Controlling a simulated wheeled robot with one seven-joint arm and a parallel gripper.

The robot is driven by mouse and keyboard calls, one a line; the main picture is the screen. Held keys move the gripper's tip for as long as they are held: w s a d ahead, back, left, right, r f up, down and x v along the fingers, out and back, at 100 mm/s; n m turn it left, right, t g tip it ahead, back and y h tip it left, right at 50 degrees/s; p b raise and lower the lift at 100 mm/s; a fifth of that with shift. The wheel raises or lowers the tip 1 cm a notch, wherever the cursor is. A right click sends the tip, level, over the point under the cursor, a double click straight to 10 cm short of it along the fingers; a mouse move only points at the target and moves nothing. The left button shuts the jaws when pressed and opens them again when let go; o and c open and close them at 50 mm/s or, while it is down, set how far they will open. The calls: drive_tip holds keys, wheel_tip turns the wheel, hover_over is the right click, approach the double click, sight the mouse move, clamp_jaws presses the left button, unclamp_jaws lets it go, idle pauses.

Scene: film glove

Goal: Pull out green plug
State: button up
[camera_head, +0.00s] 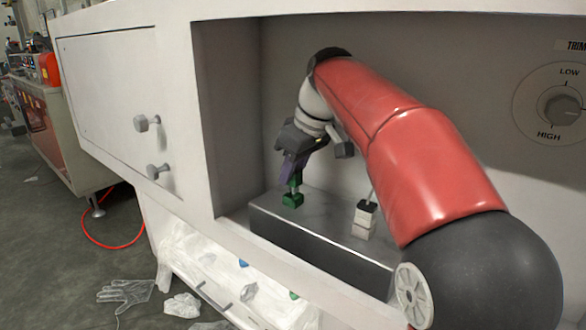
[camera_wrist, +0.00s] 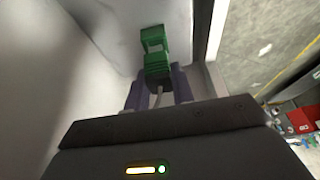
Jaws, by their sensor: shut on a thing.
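The green plug (camera_head: 295,182) stands roughly upright over the left part of the dark box's top, with a wider green block (camera_head: 292,200) at its lower end. I cannot tell whether plug and block are joined or only touching. My gripper (camera_head: 294,172), with purple fingers, reaches down from above and is shut on the plug's upper part. In the wrist view the green plug (camera_wrist: 156,66) lies between the two purple fingertips (camera_wrist: 157,84), and a grey cable runs from it back toward my gripper.
The dark box (camera_head: 310,243) sits in a recess of the white cabinet (camera_head: 110,90). A white block with a black top (camera_head: 364,222) stands to the right on the box, under my arm. The recess's left wall (camera_head: 228,120) is close to my gripper. A dial (camera_head: 562,104) is at right.

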drive_tip(key=shift+r+p, duration=1.05)
drive_tip(key=shift+r, duration=0.05)
wheel_tip(320, 180, up, 3)
drive_tip(key=p, duration=0.3)
drive_tip(key=shift+s+f, duration=0.1)
